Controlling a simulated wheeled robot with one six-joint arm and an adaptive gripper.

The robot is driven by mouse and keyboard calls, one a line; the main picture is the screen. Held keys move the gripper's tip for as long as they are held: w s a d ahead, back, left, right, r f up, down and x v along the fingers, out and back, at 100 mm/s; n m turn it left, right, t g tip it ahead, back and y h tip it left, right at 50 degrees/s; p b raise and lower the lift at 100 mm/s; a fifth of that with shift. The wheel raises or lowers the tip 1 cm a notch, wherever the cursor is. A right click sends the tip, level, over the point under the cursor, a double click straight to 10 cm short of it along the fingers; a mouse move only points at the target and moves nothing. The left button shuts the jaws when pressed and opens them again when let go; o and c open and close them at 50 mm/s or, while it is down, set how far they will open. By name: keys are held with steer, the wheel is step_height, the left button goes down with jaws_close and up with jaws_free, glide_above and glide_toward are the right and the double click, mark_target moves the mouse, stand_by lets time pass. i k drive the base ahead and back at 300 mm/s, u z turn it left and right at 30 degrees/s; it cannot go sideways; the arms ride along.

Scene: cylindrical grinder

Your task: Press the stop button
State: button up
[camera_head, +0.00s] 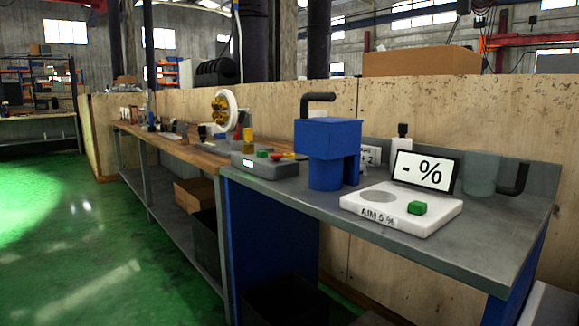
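A grey control box (264,166) sits near the left end of the grey-topped bench. On its top are a green button (262,153) and, to the right of it, a small red button (277,156); I cannot read any label saying stop. More red and orange shows just behind the box's right end, and I cannot tell what it belongs to. A blue machine (328,150) with a black bent handle (317,98) stands right of the box. My gripper is not in view.
A white device (401,209) marked "AIM 5 %" has a green button (417,208) and a "- %" display (424,171). A wooden bench (170,146) runs left. Green floor (100,240) is open at left.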

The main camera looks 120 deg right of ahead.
mark_target(276, 157)
steer(key=z, duration=3.9)
